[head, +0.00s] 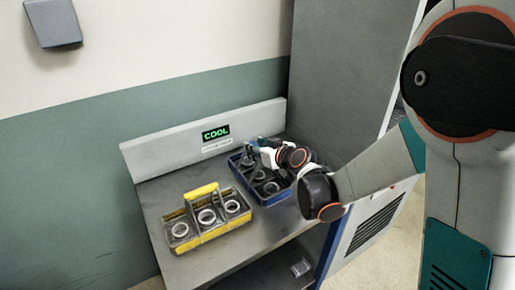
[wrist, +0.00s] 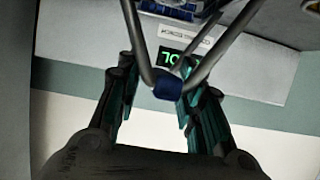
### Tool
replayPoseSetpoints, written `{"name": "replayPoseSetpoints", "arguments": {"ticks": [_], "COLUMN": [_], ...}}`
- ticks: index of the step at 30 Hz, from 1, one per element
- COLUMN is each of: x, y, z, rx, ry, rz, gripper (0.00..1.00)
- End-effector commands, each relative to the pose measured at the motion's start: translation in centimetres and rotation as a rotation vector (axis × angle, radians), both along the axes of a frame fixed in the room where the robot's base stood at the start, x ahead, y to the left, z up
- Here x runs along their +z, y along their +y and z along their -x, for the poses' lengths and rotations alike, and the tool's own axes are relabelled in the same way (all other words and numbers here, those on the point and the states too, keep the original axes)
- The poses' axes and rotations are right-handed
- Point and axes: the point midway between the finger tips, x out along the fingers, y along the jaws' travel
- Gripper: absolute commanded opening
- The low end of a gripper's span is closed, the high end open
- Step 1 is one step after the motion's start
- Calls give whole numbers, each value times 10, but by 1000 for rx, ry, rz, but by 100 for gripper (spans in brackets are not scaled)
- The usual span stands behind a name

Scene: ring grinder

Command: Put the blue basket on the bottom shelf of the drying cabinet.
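The blue basket (head: 268,200) stands on the grey bench, with pale rings in its compartments. In the wrist view part of its blue body (wrist: 170,12) shows at the top edge, and its metal handle carries a dark blue grip (wrist: 168,87). My gripper (head: 258,150) is over the basket at its handle. In the wrist view my gripper (wrist: 158,80) has its fingers apart, one on each side of the grip, with a gap visible. A tall grey cabinet (head: 345,70), seemingly the drying cabinet, stands at the right; no shelves inside it show.
A yellow basket (head: 205,237) with several rings stands left of the blue one on the bench (head: 155,200). A backboard with a green COOL sign (head: 216,133) rises behind. A blue-edged panel with a vent (head: 375,228) is at the bench's right.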

Motion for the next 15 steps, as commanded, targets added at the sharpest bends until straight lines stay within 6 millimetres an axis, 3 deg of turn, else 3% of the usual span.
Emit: {"name": "replayPoseSetpoints", "arguments": {"ticks": [8, 15], "x": [5, 24], "y": [-3, -27], "z": [4, 38], "rx": [-1, -2], "ry": [0, 0], "rz": [0, 0], "gripper": [34, 34]}}
